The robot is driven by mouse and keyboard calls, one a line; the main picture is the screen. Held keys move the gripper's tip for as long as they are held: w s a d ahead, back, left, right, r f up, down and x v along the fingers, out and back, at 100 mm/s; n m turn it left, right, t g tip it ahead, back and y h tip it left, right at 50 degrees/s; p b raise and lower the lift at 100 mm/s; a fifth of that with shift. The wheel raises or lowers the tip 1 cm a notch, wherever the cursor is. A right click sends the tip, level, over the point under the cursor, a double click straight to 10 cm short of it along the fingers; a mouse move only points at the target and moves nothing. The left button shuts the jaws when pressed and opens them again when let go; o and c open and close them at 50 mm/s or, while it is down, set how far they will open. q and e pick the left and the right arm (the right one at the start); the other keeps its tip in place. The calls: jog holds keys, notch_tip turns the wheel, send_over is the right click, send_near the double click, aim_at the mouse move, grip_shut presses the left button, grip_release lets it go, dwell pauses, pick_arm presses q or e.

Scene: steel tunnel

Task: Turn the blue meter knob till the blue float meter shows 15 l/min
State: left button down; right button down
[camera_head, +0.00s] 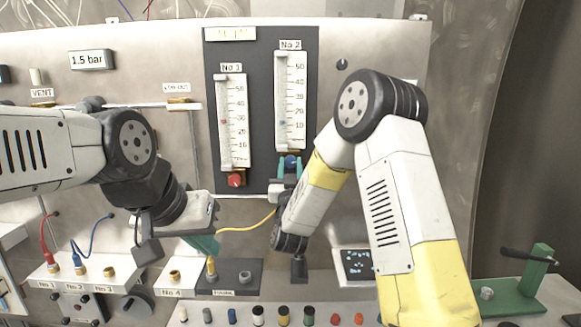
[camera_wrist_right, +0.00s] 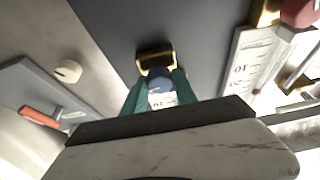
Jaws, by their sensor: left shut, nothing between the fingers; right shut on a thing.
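The blue float meter (camera_head: 291,90) is the white scale marked No 2 on the dark panel. Its small bluish float appears to sit between the 10 and 20 marks; the exact reading is too small to tell. The blue knob (camera_head: 291,160) is just below that scale. My right gripper (camera_head: 289,170) is shut on the blue knob from below; in the right wrist view its teal fingers flank the knob (camera_wrist_right: 159,82) under a brass fitting. My left gripper (camera_head: 208,246) is shut and empty, just above a yellow plug at the lower panel.
The No 1 meter (camera_head: 232,120) with a red float and red knob (camera_head: 236,180) stands left of the blue one. A yellow cable (camera_head: 247,228) runs behind my right gripper. A green stand (camera_head: 515,290) is at right.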

jog(key=shift+m+h, duration=0.6)
jog(key=shift+m, duration=0.2)
jog(key=c, duration=1)
grip_release()
jog(key=shift+o, duration=0.2)
jog(key=v, duration=0.8)
jog(key=shift+w, duration=0.1)
